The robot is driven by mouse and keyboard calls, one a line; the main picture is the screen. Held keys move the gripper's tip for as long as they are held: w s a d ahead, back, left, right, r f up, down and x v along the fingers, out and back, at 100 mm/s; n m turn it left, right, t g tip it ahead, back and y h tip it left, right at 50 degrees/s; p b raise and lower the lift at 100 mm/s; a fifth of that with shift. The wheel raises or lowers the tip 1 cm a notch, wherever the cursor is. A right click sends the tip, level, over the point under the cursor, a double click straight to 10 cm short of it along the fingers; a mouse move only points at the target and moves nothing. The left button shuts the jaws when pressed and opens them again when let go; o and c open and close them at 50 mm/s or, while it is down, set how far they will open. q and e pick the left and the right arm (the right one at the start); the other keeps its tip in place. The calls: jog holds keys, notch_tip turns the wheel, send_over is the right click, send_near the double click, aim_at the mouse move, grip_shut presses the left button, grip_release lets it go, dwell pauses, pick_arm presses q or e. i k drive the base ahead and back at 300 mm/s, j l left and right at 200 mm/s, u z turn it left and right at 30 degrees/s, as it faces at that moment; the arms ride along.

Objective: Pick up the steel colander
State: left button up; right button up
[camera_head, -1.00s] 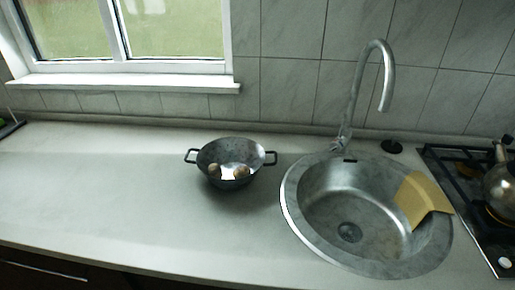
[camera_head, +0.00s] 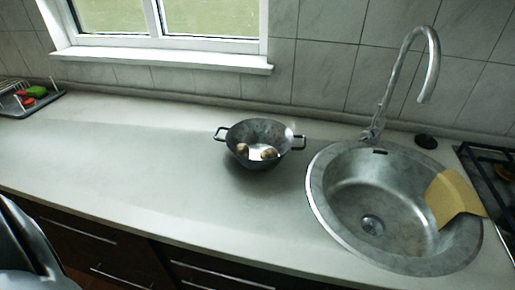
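The steel colander (camera_head: 258,135) is a dark grey metal bowl with a loop handle on its left and right sides. It stands upright on the grey counter, left of the sink. Two small brownish round items (camera_head: 268,153) lie inside it. Neither of my grippers shows in the head view. A dark, shiny shape at the lower left edge seems to be part of my own arm, with no fingers visible.
The round sink (camera_head: 332,222) with a tall faucet (camera_head: 425,65) is right of the colander. A yellow cloth (camera_head: 453,196) hangs over its rim. A stove (camera_head: 490,170) is at the right edge. A dish rack (camera_head: 42,100) stands far left. The counter (camera_head: 130,160) between is clear.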

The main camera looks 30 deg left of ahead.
aim_at(259, 134)
jog(key=i+l+u, duration=0.1)
jog(key=l+u, duration=0.3)
jog(key=l, duration=0.55)
jog(key=l+u, duration=0.35)
jog(key=l, duration=0.65)
